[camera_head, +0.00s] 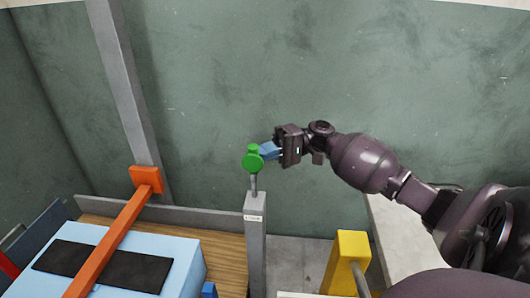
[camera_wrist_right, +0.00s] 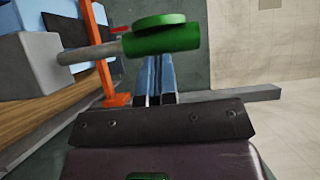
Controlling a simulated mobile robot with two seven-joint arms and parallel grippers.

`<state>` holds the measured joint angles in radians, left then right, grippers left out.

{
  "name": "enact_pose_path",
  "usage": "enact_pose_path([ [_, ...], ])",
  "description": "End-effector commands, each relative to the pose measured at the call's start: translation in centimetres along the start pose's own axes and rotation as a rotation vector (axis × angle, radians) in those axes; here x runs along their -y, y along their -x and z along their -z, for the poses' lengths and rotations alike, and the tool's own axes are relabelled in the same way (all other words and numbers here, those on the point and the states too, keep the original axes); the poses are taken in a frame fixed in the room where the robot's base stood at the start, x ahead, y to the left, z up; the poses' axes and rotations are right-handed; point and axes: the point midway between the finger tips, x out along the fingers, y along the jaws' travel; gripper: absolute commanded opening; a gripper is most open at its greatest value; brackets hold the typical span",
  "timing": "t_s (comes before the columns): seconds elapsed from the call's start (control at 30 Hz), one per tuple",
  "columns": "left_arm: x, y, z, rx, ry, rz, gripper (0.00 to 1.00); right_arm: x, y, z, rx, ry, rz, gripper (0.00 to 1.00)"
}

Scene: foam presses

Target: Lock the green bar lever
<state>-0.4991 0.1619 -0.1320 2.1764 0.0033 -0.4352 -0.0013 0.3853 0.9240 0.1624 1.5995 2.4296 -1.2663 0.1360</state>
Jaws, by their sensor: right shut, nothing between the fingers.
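The green lever (camera_head: 253,160) has a round head and a grey rod. It stands at the top of a grey post (camera_head: 256,235) in the head view. In the right wrist view the green lever (camera_wrist_right: 165,37) lies across the top, past my fingertips, with its rod running left to the post. My right gripper (camera_head: 267,151) comes in from the right with its blue fingers at the lever's right side. The fingers (camera_wrist_right: 155,75) are together with nothing between them. I cannot tell whether they touch the lever. My left gripper is not in view.
An orange bar (camera_head: 115,240) crosses a light blue block with a black pad (camera_head: 100,265) at the left. A yellow post (camera_head: 346,262) stands to the lower right. A green wall (camera_head: 230,70) rises behind. The space above the lever is free.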

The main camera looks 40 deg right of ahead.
Motion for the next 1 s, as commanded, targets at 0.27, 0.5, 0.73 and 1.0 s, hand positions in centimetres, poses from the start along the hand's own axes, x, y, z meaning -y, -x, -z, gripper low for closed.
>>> enact_pose_path([
  [0.27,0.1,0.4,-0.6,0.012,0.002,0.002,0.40,0.0,0.0,0.0,0.000,0.002,-0.001,0.00],
  [0.5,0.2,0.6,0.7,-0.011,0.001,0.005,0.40,0.6,-0.3,-0.5,-0.001,0.052,-0.029,0.00],
  [0.73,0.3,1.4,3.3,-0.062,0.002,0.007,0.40,1.5,-1.3,-2.0,-0.001,0.179,-0.106,0.00],
  [1.0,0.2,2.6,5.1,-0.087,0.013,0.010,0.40,1.4,-2.9,-4.5,-0.001,0.386,-0.246,0.00],
])
